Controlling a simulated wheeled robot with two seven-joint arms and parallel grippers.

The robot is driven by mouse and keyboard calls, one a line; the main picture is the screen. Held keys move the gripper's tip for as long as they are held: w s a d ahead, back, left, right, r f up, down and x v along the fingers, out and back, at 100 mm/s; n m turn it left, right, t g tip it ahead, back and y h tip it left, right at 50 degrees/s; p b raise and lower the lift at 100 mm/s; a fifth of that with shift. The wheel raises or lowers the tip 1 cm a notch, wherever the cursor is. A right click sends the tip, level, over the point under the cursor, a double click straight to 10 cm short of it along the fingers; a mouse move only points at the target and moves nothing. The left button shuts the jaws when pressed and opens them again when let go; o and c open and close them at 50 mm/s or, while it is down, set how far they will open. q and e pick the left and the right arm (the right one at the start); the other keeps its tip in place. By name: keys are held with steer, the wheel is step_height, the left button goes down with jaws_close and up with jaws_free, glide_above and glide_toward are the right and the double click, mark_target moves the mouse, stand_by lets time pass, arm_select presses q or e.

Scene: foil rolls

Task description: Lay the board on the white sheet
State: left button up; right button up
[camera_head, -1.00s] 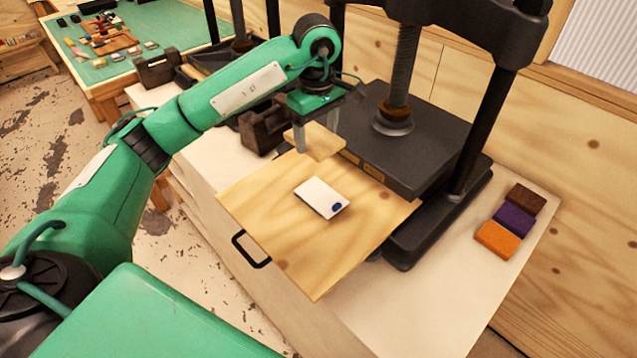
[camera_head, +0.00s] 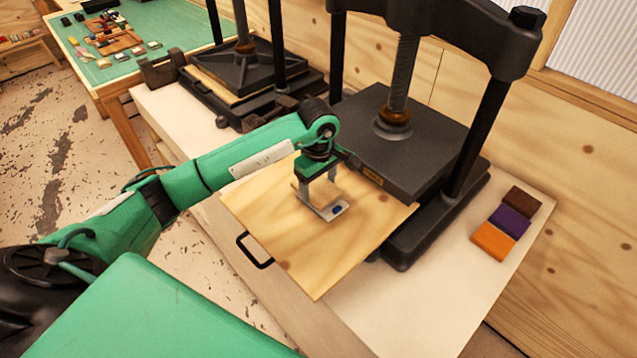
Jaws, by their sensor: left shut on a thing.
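The white sheet (camera_head: 331,214) lies on the wooden pull-out panel of the press, with a dark blue spot (camera_head: 337,210) near its right corner. My left gripper (camera_head: 319,198) is over the sheet and shut on the small light wooden board (camera_head: 323,191). The board is low over the sheet and covers much of it. I cannot tell whether the board touches the sheet. My right gripper is not in view.
The wooden panel (camera_head: 297,254) has a black handle (camera_head: 252,250) at its front left. The black press (camera_head: 405,140) stands behind it. Brown, purple and orange blocks (camera_head: 508,221) lie at right. A second press (camera_head: 240,72) stands farther back.

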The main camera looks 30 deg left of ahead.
arm_select(q)
steer(key=shift+f, duration=0.55)
steer(key=shift+f, duration=0.1)
steer(key=o, duration=1)
